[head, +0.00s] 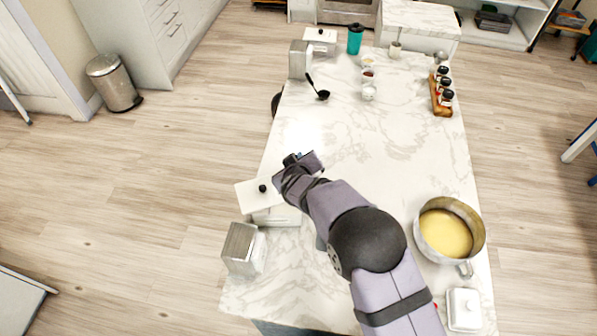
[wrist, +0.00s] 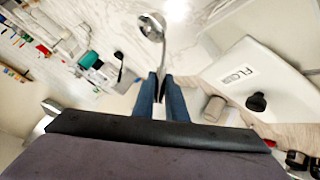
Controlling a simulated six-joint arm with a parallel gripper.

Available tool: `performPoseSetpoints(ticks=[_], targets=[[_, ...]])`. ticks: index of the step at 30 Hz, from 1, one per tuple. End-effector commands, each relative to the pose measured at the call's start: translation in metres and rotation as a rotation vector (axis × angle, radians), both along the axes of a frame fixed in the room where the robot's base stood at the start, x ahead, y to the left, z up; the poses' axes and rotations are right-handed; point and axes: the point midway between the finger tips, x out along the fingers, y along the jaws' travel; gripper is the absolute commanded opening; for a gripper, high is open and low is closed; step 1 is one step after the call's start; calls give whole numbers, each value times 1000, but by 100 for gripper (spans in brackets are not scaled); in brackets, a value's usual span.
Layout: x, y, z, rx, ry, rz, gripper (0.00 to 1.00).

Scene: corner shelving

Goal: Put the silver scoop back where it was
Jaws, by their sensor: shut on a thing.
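The silver scoop (wrist: 152,27) is held in my gripper (wrist: 165,82), seen in the wrist view between the two blue fingers, with its round bowl beyond the fingertips. In the head view, my gripper (head: 303,160) is above the left side of the marble table, just beyond a white lid with a black knob (head: 250,194). The scoop cannot be made out in the head view. The lid also shows in the wrist view (wrist: 240,72), right of the fingers, with "FLO" lettering. My arm partly hides what is under and beside the lid.
A silver-sided canister (head: 240,247) stands at the near left. A pot of yellow contents (head: 446,233) and a white lidded dish (head: 464,309) are at right. The table's middle is clear.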

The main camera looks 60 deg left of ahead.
Motion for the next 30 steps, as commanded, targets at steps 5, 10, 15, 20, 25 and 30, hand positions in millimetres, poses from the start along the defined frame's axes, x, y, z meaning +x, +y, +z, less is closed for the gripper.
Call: performPoseSetpoints(ticks=[5, 10, 15, 20, 25, 30], targets=[[1, 1, -8, 3, -3, -1, 0], [1, 0, -14, 1, -2, 0, 0], [0, 0, -34, -1, -2, 1, 0], [1, 1, -47, 2, -3, 0, 0], [1, 1, -50, 2, -2, 0, 0], [1, 1, -51, 2, -2, 0, 0]])
